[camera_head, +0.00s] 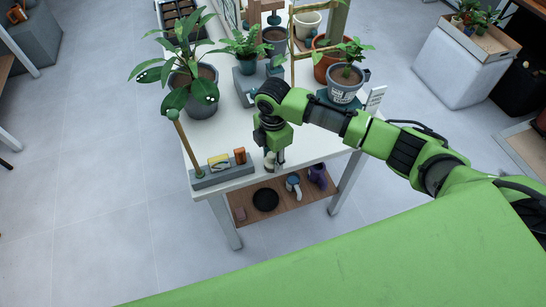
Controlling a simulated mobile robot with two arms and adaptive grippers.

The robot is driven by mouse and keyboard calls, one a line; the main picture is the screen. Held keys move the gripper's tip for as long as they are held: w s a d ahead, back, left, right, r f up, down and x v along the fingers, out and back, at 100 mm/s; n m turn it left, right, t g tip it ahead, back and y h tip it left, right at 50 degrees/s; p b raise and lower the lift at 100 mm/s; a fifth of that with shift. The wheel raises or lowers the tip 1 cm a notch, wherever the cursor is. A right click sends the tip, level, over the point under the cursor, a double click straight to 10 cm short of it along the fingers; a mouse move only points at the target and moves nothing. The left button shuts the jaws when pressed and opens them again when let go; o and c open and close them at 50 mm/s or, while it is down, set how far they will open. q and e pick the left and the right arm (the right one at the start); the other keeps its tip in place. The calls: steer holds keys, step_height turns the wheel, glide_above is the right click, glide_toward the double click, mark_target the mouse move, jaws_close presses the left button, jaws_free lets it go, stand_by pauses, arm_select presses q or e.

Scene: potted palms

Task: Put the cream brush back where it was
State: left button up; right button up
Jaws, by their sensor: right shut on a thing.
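My right gripper (272,157) points down over the front edge of the white table, just right of a grey holder (225,178). It is shut on a small pale thing (269,163), which looks like the cream brush; the fingers and its small size hide its shape. The holder lies along the table's front left edge. It holds a yellow block (219,161), an orange-brown block (240,156) and, at its left end, an upright wooden-handled tool (186,144). My left gripper is not in view.
A large-leafed potted plant (201,100) stands behind the holder. More potted plants, including one in a grey pot (343,90), fill the table's back and right. A lower shelf (283,208) holds a black dish (265,200) and mugs (293,185). Floor at left is clear.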

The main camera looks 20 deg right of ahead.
steer(key=shift+f, duration=0.15)
steer(key=o, duration=1.1)
step_height(320, 180, up, 12)
steer(key=shift+r+b, duration=0.1)
steer(key=shift+b, duration=0.65)
